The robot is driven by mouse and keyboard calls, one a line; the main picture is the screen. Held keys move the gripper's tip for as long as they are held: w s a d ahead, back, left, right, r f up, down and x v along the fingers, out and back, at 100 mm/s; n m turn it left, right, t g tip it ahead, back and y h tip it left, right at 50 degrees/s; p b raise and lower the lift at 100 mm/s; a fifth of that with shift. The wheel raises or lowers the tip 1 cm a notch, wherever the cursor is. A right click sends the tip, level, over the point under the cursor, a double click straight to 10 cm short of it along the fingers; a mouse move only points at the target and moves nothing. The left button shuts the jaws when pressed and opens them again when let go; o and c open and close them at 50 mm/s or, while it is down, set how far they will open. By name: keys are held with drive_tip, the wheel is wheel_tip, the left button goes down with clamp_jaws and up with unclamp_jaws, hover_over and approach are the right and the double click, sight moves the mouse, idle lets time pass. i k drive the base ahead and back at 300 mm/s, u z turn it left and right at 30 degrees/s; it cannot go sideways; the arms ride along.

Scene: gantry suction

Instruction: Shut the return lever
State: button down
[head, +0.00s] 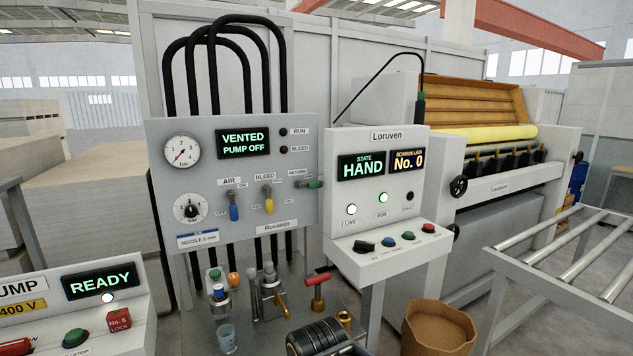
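The return lever (312,184) has a green handle and sits at the right edge of the grey valve panel (235,135), under a small label that reads RETURN. Its handle lies about level and points right. On the same panel the air lever (233,207) has a blue handle and the bleed lever (269,201) has a yellow one; both point down. The panel display (243,142) reads VENTED, PUMP OFF.
The Loruven console (378,200) stands close to the right of the lever; its display reads HAND. Below the panel are a red T-handle (317,279), a glass (227,338) and a black ribbed cylinder (315,337). A roller conveyor (520,285) lies at right.

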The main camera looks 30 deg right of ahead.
sight(318, 184)
drive_tip(key=k, duration=1.15)
drive_tip(key=z, duration=0.15)
drive_tip(key=i, duration=0.3)
drive_tip(key=z, duration=0.9)
drive_tip(key=i, duration=1.6)
drive_tip(key=u, duration=0.65)
drive_tip(key=i, duration=0.25)
drive_tip(key=u, duration=0.35)
